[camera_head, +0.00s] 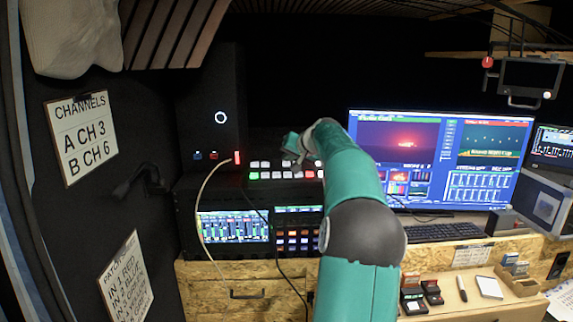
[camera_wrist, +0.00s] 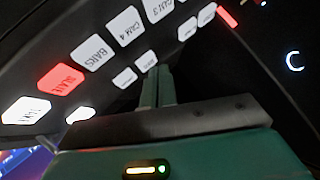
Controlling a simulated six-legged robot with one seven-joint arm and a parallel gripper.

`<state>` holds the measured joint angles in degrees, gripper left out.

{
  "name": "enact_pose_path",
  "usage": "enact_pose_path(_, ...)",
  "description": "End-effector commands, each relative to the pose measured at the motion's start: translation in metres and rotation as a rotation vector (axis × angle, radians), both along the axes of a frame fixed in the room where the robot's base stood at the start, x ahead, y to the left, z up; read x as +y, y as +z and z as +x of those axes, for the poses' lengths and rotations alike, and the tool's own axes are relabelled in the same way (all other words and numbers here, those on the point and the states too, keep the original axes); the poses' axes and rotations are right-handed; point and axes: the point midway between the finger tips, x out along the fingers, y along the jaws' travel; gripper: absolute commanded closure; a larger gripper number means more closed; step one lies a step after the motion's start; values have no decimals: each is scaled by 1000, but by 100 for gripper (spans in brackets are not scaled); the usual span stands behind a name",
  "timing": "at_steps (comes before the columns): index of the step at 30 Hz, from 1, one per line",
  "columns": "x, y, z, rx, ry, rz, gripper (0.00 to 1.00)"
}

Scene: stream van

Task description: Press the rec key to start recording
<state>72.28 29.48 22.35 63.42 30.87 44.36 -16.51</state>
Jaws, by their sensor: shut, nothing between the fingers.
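A switcher panel (camera_head: 236,170) with two rows of lit keys stands on the rack at the back centre, partly hidden by my arm. Its keys are mostly white, with a green key (camera_head: 254,176) and a red key (camera_head: 309,174). My gripper (camera_head: 292,145) is just above the panel's right part. In the wrist view the closed, empty fingers (camera_wrist: 158,72) point at the row of small white keys, close to one small key (camera_wrist: 146,61). Larger keys, including a red one (camera_wrist: 61,79), lie beyond. Contact cannot be told.
Below the panel are a mixer screen (camera_head: 233,227) and more buttons (camera_head: 297,240). A large monitor (camera_head: 440,150) and keyboard (camera_head: 445,232) stand to the right. A black tower (camera_head: 222,95) with a ring light is at left. Cables (camera_head: 200,195) hang in front of the rack.

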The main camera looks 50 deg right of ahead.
Motion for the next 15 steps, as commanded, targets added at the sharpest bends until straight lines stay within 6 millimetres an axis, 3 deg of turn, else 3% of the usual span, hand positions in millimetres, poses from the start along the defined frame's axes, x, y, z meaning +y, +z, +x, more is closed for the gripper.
enact_pose_path(15,-1,-6,1,0,0,1,100)
